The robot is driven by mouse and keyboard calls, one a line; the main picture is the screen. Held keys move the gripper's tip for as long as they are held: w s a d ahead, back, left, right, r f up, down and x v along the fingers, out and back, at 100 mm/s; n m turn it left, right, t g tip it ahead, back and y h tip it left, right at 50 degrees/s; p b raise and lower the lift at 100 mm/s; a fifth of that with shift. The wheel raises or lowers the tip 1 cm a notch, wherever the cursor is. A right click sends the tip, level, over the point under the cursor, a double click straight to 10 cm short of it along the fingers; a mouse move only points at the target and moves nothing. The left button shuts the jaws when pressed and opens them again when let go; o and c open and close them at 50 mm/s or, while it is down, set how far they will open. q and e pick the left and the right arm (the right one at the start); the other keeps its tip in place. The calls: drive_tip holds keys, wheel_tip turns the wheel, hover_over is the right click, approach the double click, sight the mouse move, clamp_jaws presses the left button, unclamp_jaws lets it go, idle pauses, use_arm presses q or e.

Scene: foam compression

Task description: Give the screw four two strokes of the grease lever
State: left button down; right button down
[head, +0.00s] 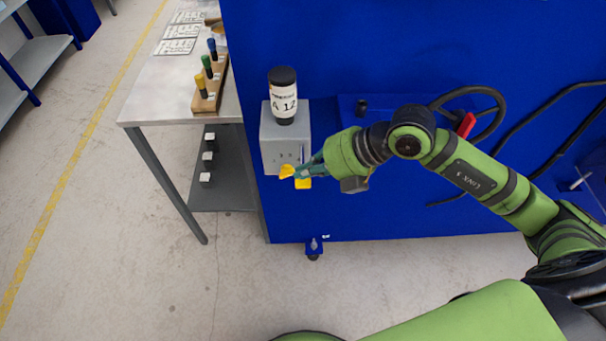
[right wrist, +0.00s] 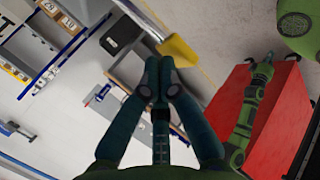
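A grey grease unit (head: 270,150) is fixed at the left end of the blue machine, with a black-capped bottle marked "A 12" (head: 284,108) on top. Its yellow lever (head: 287,171) is at the lower front, partly hidden by my right gripper (head: 303,172). In the right wrist view, the fingers of the right gripper (right wrist: 162,75) are together with nothing seen between them. The yellow lever (right wrist: 180,50) is right beside the fingertips; I cannot tell whether they touch. I cannot make out which part is screw four. My left gripper is not seen.
The blue machine (head: 400,40) fills the back, with a black handwheel (head: 487,112) and hoses to the right. A metal table (head: 160,92) at left holds a wooden rack (head: 210,90) with green, blue and yellow-topped items.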

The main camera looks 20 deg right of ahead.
drive_tip(key=shift+f+b, duration=0.6)
drive_tip(key=shift+f, duration=0.2)
idle(0.5)
idle(0.5)
drive_tip(key=shift+r+p, duration=1.45)
drive_tip(key=shift+r, duration=0.35)
wheel_tip(320, 180, up, 5)
drive_tip(key=p, duration=0.4)
